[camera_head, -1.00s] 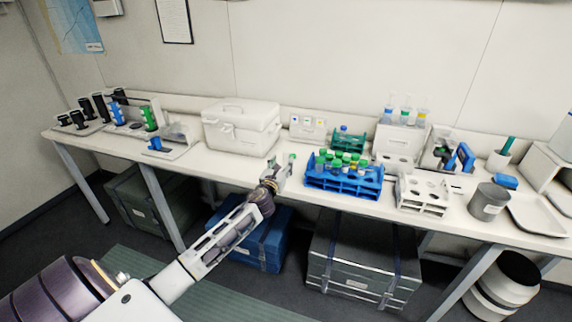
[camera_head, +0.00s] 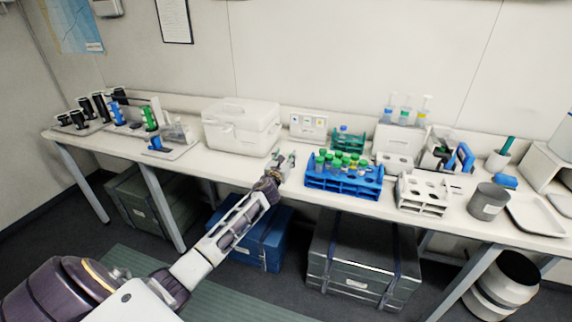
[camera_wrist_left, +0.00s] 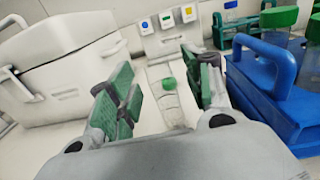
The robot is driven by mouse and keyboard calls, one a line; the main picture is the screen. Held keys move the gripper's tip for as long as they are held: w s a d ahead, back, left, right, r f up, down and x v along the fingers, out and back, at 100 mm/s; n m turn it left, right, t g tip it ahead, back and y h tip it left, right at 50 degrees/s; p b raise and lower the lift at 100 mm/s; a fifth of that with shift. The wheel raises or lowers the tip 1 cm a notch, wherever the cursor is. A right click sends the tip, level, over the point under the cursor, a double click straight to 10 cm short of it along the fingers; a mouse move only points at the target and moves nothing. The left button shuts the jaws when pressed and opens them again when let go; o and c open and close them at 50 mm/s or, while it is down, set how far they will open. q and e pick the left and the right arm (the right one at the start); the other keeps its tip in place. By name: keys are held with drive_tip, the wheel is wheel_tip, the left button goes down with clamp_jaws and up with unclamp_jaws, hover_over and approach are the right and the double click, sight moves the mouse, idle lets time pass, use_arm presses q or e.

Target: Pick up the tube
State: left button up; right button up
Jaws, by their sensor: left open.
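My left gripper (camera_head: 284,160) is at the front part of the bench, between the white box and the blue rack. In the left wrist view my left gripper (camera_wrist_left: 164,92) is open, with green pads on both fingers. In the head view the tube cannot be made out clearly beside the gripper. My right gripper is not in view.
A blue rack (camera_head: 343,186) with several capped tubes stands close right of the gripper. A white lidded box (camera_head: 240,128) stands to the left. A card holder (camera_head: 308,126) is behind. A white rack (camera_head: 422,208) and grey cup (camera_head: 488,202) are farther right.

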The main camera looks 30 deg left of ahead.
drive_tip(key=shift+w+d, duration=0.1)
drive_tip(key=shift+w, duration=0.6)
use_arm(q)
drive_tip(key=c, duration=0.9)
drive_tip(key=shift+o, duration=0.2)
drive_tip(key=shift+r, duration=0.1)
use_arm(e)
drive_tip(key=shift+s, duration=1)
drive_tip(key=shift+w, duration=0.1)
